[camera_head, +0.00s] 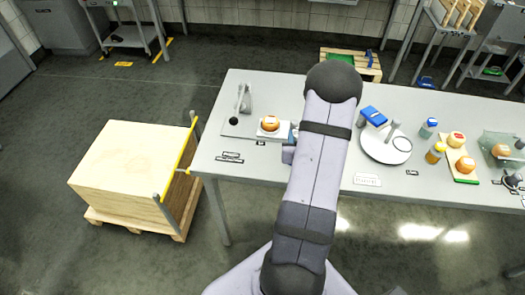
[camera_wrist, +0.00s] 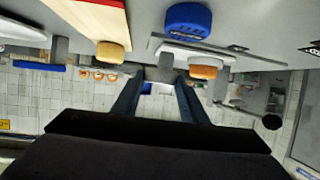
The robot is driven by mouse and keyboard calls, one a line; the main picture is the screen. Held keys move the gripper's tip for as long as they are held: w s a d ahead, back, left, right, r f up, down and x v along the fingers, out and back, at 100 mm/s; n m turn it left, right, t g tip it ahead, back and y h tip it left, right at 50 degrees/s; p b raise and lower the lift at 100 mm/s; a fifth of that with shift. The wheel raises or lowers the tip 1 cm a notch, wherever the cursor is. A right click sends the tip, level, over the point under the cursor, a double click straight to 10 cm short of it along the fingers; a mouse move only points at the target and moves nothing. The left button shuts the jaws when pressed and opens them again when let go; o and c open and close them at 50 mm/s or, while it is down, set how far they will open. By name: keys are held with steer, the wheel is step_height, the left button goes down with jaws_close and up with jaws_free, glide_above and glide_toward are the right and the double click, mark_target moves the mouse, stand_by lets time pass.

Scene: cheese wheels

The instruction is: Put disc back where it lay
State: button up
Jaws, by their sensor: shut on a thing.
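My gripper's two dark fingers show in the wrist view (camera_wrist: 160,80), apart with a small grey thing (camera_wrist: 160,73) between their tips. I cannot tell whether this is the disc. In the head view my arm hides most of the gripper. An orange cheese wheel (camera_head: 269,122) sits on a small white stand left of my arm. Right of my arm is a round white plate (camera_head: 378,151) with a grey handle. The wrist view shows the table upside down, with an orange round cheese (camera_wrist: 205,72) right of the fingers and a yellow one (camera_wrist: 110,52) left.
A blue box (camera_head: 374,116) stands behind the white plate. A black-knobbed lever device (camera_head: 243,100) is at the table's left end. A wooden crate (camera_head: 130,165) stands on the floor left of the table.

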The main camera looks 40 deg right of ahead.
steer(key=a+n+y, duration=0.1)
steer(key=a, duration=0.1)
steer(key=a+f+n+t, duration=0.1)
steer(key=a, duration=0.1)
steer(key=a+y, duration=0.1)
steer(key=a, duration=0.1)
steer(key=shift+w+a+f+n+t+y, duration=0.15)
steer(key=shift+a+n+t+y, duration=0.15)
steer(key=shift+n+t, duration=0.1)
steer(key=w+a+r+n+t+y, duration=0.1)
steer(key=w+a+r+n+y, duration=0.2)
steer(key=a+r, duration=0.2)
steer(key=p, duration=0.1)
glide_above(265, 161)
steer(key=shift+w+f, duration=0.15)
steer(key=shift+f, duration=2.75)
steer(key=shift+f+p, duration=0.3)
steer(key=shift+f, duration=1.55)
steer(key=shift+f, duration=0.1)
steer(key=o, duration=1.1)
